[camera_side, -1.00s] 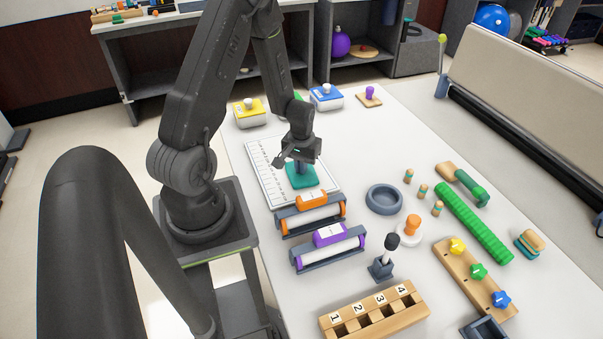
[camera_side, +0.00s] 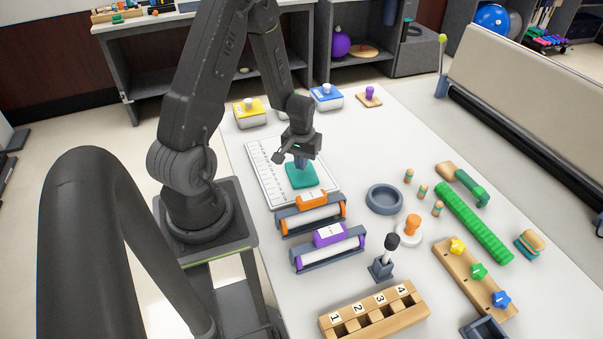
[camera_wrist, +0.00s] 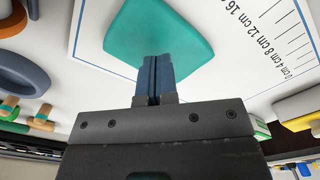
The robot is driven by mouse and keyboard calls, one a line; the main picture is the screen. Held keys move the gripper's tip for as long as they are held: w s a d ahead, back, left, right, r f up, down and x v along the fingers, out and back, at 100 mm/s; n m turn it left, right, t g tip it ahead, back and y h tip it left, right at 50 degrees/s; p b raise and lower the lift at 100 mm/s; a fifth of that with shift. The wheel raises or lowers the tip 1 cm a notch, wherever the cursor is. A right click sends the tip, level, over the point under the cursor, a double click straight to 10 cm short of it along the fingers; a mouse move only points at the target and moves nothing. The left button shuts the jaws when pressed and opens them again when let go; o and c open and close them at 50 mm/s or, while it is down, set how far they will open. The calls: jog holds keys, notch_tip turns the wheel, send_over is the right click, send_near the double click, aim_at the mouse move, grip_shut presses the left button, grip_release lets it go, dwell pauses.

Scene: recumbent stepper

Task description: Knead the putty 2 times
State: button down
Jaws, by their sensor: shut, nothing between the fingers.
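The putty is a teal-green flattened slab (camera_side: 301,178) lying on a white ruled mat (camera_side: 262,167) on the table. My gripper (camera_side: 301,165) points down at the putty with its fingers together and nothing between them. In the wrist view the closed blue-grey fingertips (camera_wrist: 154,72) overlap the near part of the putty (camera_wrist: 160,30). I cannot tell whether the tips touch it or stay just above it.
Orange (camera_side: 311,212) and purple (camera_side: 328,246) roller stands are close in front of the mat. Yellow (camera_side: 249,113) and blue (camera_side: 326,97) boxes stand behind.

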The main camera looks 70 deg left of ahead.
jog(key=shift+f, duration=0.1)
jog(key=shift+f, duration=0.5)
jog(key=shift+f, duration=0.2)
dwell(0.9)
jog(key=shift+r, duration=0.8)
jog(key=shift+r, duration=0.1)
jog(key=shift+r, duration=2.95)
jog(key=shift+r, duration=0.1)
